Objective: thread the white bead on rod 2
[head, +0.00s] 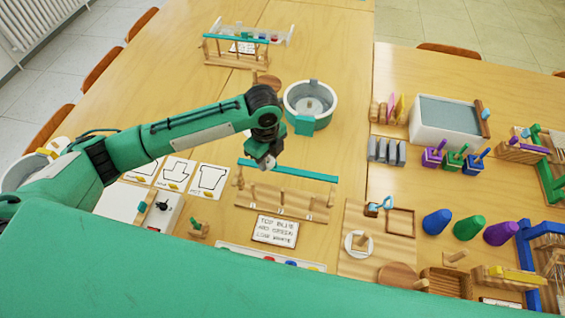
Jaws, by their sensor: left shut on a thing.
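A wooden rod stand (297,207) with upright pegs and a green bar (310,175) is on the table near the middle. A card (275,231) in front of it reads roughly top blue, mid green, low white. My left gripper (267,162) is above the back of the stand, near the left part of the green bar, pointing down. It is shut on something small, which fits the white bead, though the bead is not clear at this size. I cannot tell which rod is rod 2. My right gripper is out of view.
A round grey-white tub (325,102) stands behind the stand. A white tray (232,247) with coloured pieces lies in front, partly hidden by my green body. Shape cards (176,174) are at left; a wooden board (352,214) is at right. Another rack (225,54) stands farther back.

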